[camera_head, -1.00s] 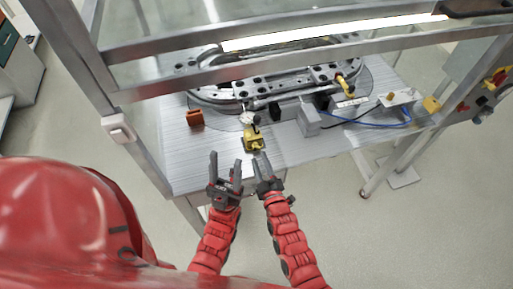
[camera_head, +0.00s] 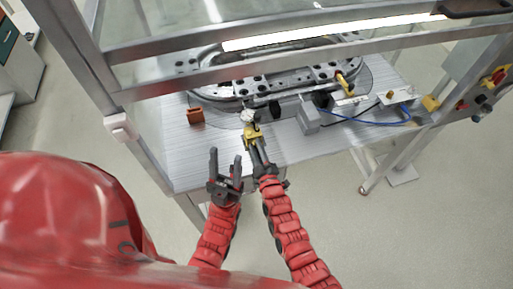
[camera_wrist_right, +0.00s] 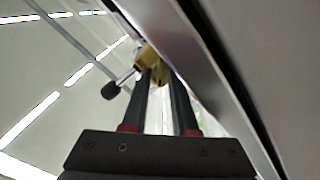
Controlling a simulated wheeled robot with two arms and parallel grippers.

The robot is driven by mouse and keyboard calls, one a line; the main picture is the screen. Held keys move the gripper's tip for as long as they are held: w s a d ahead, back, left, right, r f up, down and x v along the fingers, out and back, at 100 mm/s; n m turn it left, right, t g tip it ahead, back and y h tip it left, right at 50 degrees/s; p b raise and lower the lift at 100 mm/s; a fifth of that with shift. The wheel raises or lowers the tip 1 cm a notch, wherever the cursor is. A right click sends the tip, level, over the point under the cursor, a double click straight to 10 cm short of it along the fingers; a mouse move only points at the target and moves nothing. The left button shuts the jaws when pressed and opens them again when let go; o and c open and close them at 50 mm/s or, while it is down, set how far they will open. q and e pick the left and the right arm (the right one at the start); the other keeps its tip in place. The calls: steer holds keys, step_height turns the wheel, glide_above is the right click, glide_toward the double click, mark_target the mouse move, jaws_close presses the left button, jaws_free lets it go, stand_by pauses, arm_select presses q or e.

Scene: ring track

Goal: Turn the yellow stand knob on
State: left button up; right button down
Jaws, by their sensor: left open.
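The yellow stand (camera_head: 253,134) is at the table's near edge, with a small round dial gauge (camera_head: 247,115) on top. My right gripper (camera_head: 258,147) is at the stand's near side. In the right wrist view the yellow part (camera_wrist_right: 149,57) is at the tips of my right gripper (camera_wrist_right: 161,76). These fingers stand apart with a narrow gap; contact with the stand cannot be told. A black knob (camera_wrist_right: 111,90) on a metal rod sticks out left of the fingers. My left gripper (camera_head: 226,166) is open and empty, left of the right one.
The ring track (camera_head: 225,97) lies behind on the table (camera_head: 185,160). A blue cable (camera_head: 365,122) runs further right. Metal frame bars (camera_head: 300,48) cross above.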

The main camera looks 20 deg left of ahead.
steer(key=shift+f+m+b, duration=0.15)
steer(key=shift+m+b, duration=0.25)
steer(key=shift+b, duration=0.4)
steer(key=m+b, duration=0.3)
steer(key=b, duration=0.1)
steer(key=m+b, duration=0.3)
steer(key=b, duration=0.1)
steer(key=m+b, duration=0.4)
steer(key=shift+w+d+b, duration=0.2)
steer(key=shift+d+b, duration=0.1)
steer(key=shift+b, duration=0.05)
steer(key=m+b, duration=0.2)
steer(key=m, duration=0.1)
steer(key=shift+d+m, duration=0.1)
steer(key=shift+m, duration=0.3)
steer(key=shift+w+m+b, duration=0.1)
steer(key=shift+m+b, duration=0.85)
steer(key=shift+m, duration=0.75)
steer(key=c, duration=0.9)
jaws_free()
steer(key=shift+c, duration=0.2)
